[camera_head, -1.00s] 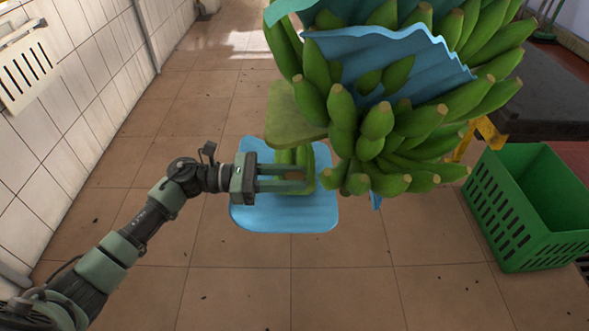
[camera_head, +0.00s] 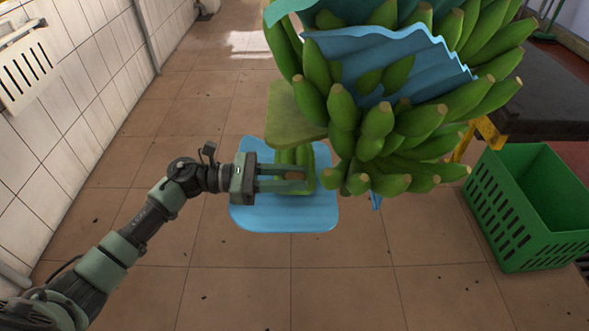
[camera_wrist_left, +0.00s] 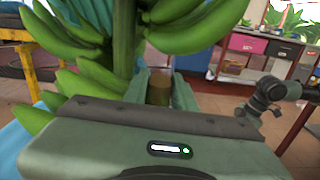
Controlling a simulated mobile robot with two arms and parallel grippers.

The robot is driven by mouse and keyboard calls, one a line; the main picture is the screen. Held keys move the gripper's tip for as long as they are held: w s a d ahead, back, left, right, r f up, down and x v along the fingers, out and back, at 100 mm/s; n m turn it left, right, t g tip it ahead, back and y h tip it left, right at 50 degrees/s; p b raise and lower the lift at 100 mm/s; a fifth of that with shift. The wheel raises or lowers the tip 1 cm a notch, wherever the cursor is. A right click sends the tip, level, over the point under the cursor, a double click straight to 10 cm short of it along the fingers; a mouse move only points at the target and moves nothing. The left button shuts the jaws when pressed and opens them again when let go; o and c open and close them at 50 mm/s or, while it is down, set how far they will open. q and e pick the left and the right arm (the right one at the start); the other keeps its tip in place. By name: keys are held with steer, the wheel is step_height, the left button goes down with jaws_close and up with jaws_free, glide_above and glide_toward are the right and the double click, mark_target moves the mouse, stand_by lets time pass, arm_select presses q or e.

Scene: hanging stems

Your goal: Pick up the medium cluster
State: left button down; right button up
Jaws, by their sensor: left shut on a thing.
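The fingers and the grey-green block cover much of this cluster. In the left wrist view the brownish piece (camera_wrist_left: 158,88) shows between the two fingers. A larger bunch of green bananas (camera_head: 376,122) hangs just right of and above the gripper, with blue sheets between its layers. I cannot tell whether the held cluster touches it.
A blue panel (camera_head: 284,215) lies below the gripper. A green crate (camera_head: 515,235) stands on the right, near a dark table (camera_head: 550,105).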

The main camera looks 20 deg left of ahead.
arm_select(q)
steer(key=shift+r, duration=0.25)
